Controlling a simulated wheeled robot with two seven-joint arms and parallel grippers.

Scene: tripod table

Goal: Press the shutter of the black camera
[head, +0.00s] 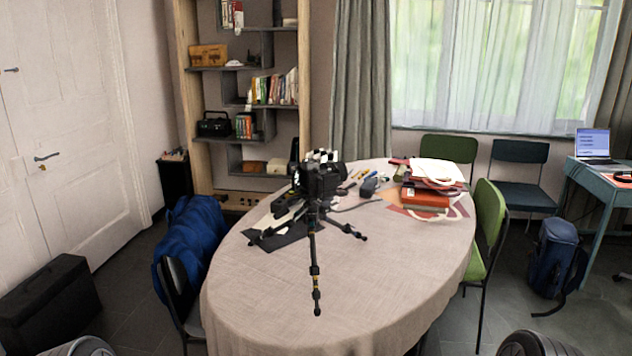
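The black camera (324,182) sits on top of a small black tripod (314,270). The tripod stands on the oval table (300,310), which has a pale cloth, with its legs spread and one leg pointing toward me. The camera is upright, near the middle of the head view. Its shutter button is too small to make out. Neither of my grippers is in view.
A dark flat sheet (281,234) lies left of the tripod. Red and white bags (427,198) and small items lie on the table's far right. Green chairs (485,222) stand at the right, a chair with a blue jacket (192,240) at the left. The table's near part is clear.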

